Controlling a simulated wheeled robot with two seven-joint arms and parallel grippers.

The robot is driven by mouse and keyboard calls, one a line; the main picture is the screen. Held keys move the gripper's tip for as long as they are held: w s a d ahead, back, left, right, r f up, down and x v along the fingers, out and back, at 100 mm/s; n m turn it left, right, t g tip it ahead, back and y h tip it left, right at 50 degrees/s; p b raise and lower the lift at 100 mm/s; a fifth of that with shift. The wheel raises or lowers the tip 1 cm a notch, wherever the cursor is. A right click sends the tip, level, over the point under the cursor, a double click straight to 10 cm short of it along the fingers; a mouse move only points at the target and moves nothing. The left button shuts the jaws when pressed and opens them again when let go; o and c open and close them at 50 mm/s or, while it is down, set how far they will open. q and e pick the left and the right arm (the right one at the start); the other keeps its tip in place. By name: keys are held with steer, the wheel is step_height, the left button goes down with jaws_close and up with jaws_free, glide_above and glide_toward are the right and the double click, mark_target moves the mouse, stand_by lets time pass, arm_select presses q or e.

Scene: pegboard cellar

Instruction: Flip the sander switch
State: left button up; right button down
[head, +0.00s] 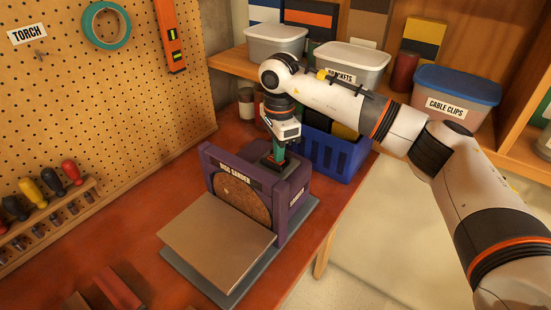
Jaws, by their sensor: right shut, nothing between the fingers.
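The disc sander (236,205) stands on the red workbench, with a purple housing, a brown round disc and a flat tan table in front. A dark switch plate (284,167) sits on top of its housing. My right gripper (279,156) points down at this plate from above, with its fingers shut and nothing between them. The fingertips are at or very near the switch. The fingers cover the switch itself, so its position and any contact cannot be told. My left gripper is not in view.
A blue basket (338,158) stands right behind the sander. A pegboard (95,100) and a screwdriver rack (45,215) are at the left. Lidded bins, one a cable clips bin (455,98), line the shelf behind. The red bench (120,250) is mostly clear left of the sander.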

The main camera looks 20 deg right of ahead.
steer(key=shift+s+f, duration=0.1)
steer(key=shift+w+r+p, duration=0.2)
steer(key=shift+r+p, duration=0.4)
steer(key=shift+r, duration=0.3)
steer(key=shift+r+p, duration=1.3)
steer(key=shift+r, duration=1.25)
steer(key=shift+s, duration=0.1)
